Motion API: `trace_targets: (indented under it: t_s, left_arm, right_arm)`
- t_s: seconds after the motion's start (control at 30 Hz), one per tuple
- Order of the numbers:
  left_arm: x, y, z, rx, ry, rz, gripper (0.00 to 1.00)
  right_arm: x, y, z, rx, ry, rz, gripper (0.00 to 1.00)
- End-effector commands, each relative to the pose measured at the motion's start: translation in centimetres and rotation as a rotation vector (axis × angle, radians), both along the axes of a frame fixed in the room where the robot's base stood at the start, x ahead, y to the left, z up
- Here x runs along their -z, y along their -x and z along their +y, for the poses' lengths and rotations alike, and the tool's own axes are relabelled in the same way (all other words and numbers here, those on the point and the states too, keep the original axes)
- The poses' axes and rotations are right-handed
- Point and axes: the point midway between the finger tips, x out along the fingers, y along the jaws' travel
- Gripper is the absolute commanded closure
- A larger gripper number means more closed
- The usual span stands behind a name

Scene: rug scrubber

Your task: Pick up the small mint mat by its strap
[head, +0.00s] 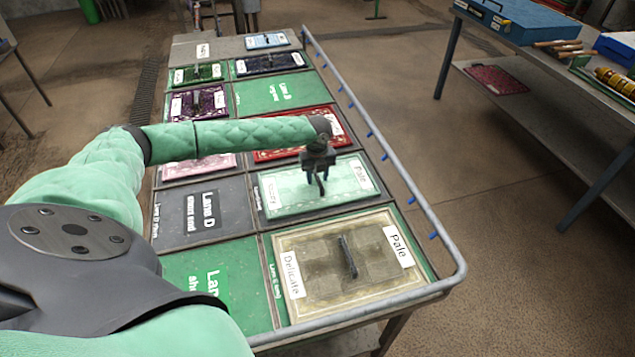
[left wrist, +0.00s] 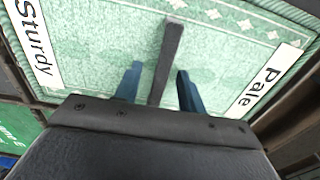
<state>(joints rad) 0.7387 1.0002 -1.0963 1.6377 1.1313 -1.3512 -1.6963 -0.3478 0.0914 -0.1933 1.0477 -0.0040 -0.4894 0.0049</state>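The mint mat (head: 290,205) lies flat in a lane of the long table, below my left gripper. It has a pale patterned border and white labels, "Pale" and "Sturdy"; it also shows in the left wrist view (left wrist: 90,50). Its dark strap (left wrist: 167,55) stands up from the middle of the mat. My left gripper (head: 320,185) points down over the mat. In the left wrist view its two blue fingers (left wrist: 158,85) are apart, with the near part of the strap between them. I cannot tell whether either finger touches the strap. My right gripper is out of view.
A larger beige mat (head: 315,290) with a strap lies nearer on the table. A red mat (head: 275,154) and a pink mat (head: 185,170) lie beyond, partly behind my arm. A grey rail (head: 385,150) runs along the table's right edge. The "Lane D" panel (head: 200,235) holds no mat.

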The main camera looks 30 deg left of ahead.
Motion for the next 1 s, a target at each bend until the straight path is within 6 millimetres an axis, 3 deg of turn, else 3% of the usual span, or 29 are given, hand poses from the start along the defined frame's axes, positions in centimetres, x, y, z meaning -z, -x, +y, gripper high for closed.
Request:
trace_targets:
  t_s: [0.33,0.53,1.0]
  left_arm:
    - [0.45,0.0,-0.04,0.0,0.001,-0.001,0.62]
    - [0.43,0.01,-0.02,0.0,0.001,-0.001,1.0]
    - [-0.09,-0.04,0.05,-0.001,0.0,-0.001,1.0]
  right_arm:
    - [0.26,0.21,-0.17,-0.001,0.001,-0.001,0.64]
    - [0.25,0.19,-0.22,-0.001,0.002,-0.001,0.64]
    - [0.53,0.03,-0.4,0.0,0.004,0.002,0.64]
